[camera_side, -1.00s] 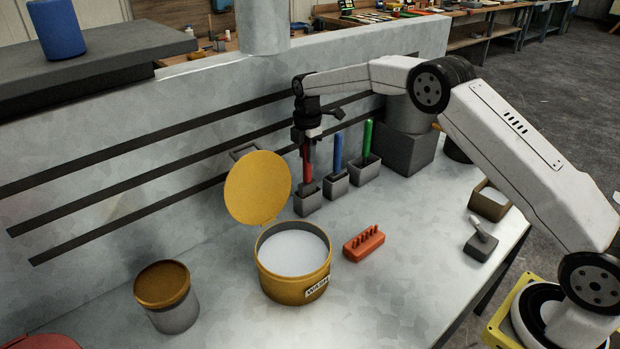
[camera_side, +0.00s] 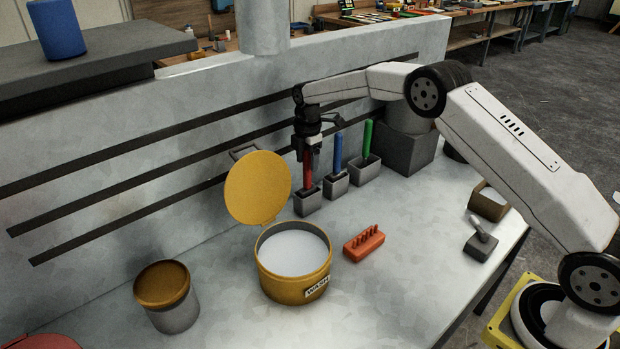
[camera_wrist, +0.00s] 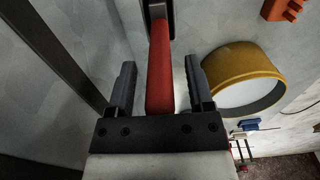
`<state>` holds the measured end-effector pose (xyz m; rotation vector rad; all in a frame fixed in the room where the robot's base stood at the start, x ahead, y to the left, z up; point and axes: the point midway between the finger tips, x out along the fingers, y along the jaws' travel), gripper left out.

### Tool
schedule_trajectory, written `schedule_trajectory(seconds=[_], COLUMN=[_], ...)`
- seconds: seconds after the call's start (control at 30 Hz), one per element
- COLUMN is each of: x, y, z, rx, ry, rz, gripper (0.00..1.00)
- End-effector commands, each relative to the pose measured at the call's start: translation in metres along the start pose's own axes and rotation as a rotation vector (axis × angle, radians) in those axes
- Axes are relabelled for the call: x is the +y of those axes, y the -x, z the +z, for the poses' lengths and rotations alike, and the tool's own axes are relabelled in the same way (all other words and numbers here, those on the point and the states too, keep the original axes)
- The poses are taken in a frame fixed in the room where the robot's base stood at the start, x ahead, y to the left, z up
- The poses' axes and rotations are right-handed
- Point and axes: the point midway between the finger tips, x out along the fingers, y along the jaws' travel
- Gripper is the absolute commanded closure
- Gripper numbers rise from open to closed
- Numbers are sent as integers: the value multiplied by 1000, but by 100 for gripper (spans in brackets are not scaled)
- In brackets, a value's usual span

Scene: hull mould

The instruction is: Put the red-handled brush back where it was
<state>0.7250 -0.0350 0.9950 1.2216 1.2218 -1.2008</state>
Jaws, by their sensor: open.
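The red-handled brush (camera_side: 307,168) stands upright in the leftmost of three grey holders (camera_side: 307,204) along the wall. Its lower end is hidden inside the holder. My gripper (camera_side: 308,154) is at the upper part of the red handle. In the wrist view the red handle (camera_wrist: 160,68) lies between the two fingers of my gripper (camera_wrist: 160,85), with a gap on each side. The fingers are open and do not grip it.
A blue handle (camera_side: 338,150) and a green handle (camera_side: 367,138) stand in the neighbouring holders. The yellow WASH pot (camera_side: 292,285) with its lid (camera_side: 258,187) raised is in front. An orange rack (camera_side: 363,244) lies right of it. A lidded can (camera_side: 172,310) stands front left.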

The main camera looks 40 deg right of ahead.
Motion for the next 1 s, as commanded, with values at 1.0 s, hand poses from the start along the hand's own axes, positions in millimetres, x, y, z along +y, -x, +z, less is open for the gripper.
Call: schedule_trajectory(seconds=[1.0], x=[1], y=[109], z=[0], rx=[0], ry=[0], rz=[2], gripper=[33])
